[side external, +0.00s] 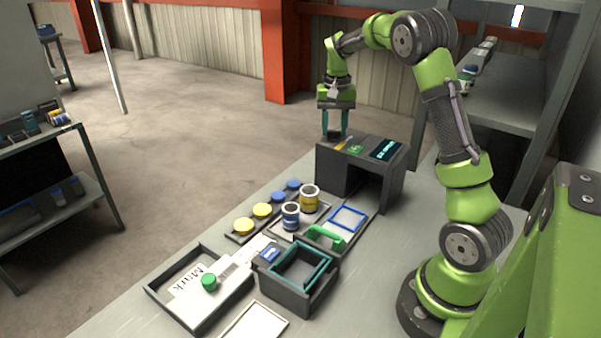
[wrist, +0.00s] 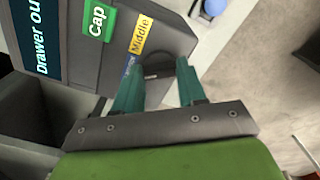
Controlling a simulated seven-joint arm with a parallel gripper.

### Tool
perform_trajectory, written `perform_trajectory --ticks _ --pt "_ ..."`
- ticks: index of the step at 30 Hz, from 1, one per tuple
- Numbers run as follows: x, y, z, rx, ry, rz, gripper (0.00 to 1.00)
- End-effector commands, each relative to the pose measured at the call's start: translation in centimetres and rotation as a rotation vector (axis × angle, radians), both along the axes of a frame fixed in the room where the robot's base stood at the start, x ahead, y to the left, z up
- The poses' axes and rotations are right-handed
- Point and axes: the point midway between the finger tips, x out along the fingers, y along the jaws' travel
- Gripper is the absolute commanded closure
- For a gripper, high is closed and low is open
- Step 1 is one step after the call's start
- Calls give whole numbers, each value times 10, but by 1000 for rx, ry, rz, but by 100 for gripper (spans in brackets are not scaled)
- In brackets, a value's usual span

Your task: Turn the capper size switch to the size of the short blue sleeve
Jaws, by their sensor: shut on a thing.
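The dark capper (side external: 361,170) stands at the far end of the bench. My gripper (side external: 334,136) points down at the left end of its top; in the wrist view its teal fingers (wrist: 157,66) straddle the dark round size switch (wrist: 154,74) and are shut on it. A yellow label (wrist: 141,35) reads "Middle". A blue label (wrist: 129,65) beside it is partly hidden by a finger, its text unreadable. The switch's exact pointing is unclear.
A green "Cap" label (wrist: 96,22) and a "Drawer out" display (wrist: 38,40) are on the capper's top. Blue and yellow caps (side external: 262,210) lie in a row. A dark box (side external: 289,291) and a tray (side external: 194,318) with a "Mark" label stand nearer.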

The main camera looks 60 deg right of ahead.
Motion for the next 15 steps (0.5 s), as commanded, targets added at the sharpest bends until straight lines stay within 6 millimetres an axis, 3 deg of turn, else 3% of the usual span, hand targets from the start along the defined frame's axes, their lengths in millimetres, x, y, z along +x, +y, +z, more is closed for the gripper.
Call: perform_trajectory --ticks 15 --pt "0 -2 1 -6 -3 32 90"
